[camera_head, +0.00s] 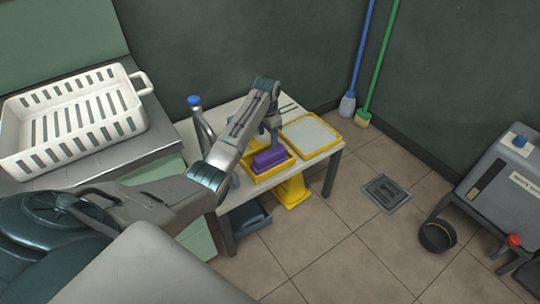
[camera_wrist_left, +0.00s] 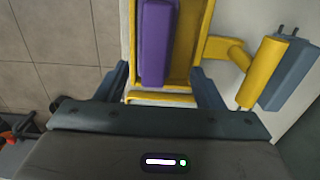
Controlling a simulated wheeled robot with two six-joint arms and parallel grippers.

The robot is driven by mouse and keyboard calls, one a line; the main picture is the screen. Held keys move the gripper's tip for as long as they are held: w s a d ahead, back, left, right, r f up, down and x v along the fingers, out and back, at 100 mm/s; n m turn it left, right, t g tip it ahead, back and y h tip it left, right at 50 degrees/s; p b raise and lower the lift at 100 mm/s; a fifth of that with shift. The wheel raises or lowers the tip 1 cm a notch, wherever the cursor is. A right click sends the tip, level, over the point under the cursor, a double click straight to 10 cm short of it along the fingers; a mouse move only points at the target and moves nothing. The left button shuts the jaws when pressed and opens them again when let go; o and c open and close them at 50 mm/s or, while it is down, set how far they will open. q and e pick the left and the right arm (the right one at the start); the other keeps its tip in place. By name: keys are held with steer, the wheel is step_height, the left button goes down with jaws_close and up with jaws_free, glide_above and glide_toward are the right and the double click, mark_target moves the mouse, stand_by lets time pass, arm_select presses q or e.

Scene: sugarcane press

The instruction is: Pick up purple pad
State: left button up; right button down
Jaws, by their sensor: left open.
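The purple pad (camera_head: 268,159) lies in a small yellow tray (camera_head: 287,167) on the white table (camera_head: 236,190). In the left wrist view the pad (camera_wrist_left: 154,42) is a long purple block along the left side of the yellow tray (camera_wrist_left: 203,30). My left gripper (camera_head: 266,141) is above the tray. In the left wrist view its two fingers (camera_wrist_left: 162,85) are spread, one on each side of the tray's near end, with nothing held between them. The lower end of the pad is near the finger line. My right gripper is not in view.
A yellow-rimmed tray with a pale inside (camera_head: 310,134) is right of the small tray. A yellow-handled tool with a grey-blue head (camera_wrist_left: 262,72) is right of the fingers. A white slotted basket (camera_head: 72,118) stands on the left counter. A black pan (camera_head: 437,236) is on the floor.

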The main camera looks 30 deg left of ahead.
mark_target(270, 153)
arm_select(q)
step_height(270, 153, down, 4)
steer(key=shift+d+b, duration=0.15)
steer(key=shift+b, duration=0.2)
steer(key=f, duration=0.2)
steer(key=f+b, duration=0.1)
steer(key=f, duration=0.3)
steer(key=shift+w+d+b, duration=0.15)
steer(key=shift+d+b, duration=0.15)
steer(key=c, duration=1.2)
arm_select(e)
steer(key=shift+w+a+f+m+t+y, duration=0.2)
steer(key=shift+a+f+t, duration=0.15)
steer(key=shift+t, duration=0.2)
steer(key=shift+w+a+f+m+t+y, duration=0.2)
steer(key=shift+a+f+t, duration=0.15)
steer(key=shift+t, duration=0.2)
arm_select(q)
steer(key=shift+r, duration=0.1)
